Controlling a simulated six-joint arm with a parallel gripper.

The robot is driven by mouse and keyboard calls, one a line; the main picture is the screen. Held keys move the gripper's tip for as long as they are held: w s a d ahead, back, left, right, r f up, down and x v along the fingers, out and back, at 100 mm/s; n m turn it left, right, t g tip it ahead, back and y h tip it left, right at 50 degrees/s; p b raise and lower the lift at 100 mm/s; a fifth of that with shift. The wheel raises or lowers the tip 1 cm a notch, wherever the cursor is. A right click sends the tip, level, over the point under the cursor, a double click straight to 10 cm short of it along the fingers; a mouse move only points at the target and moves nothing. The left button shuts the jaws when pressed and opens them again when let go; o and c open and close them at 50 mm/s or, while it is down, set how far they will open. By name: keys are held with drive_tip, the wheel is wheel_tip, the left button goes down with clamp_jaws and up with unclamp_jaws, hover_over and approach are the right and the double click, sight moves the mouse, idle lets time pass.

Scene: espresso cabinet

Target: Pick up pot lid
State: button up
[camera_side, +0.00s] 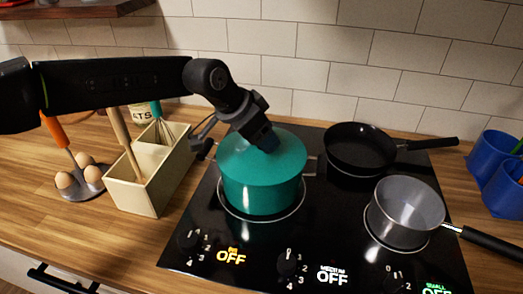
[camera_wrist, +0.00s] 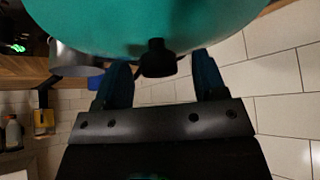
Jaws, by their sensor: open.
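The teal pot lid (camera_side: 285,150) sits on the teal pot (camera_side: 260,193) on the left rear part of the hob. My gripper (camera_side: 266,142) is at the top of the lid and hides its knob in the side view. In the wrist view the lid (camera_wrist: 140,22) fills the top, and its black knob (camera_wrist: 157,60) lies between the two blue fingers of my open gripper (camera_wrist: 160,72). A gap shows on both sides of the knob.
A black frying pan (camera_side: 352,147) and a grey saucepan (camera_side: 405,213) stand on the hob (camera_side: 330,225) to the right. A cream utensil box (camera_side: 140,190) and an egg holder (camera_side: 80,187) are left. Blue cups (camera_side: 492,160) stand far right. A tiled wall (camera_side: 300,45) is behind.

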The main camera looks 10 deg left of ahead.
drive_tip(key=shift+c, duration=0.2)
drive_tip(key=shift+r, duration=0.1)
clamp_jaws()
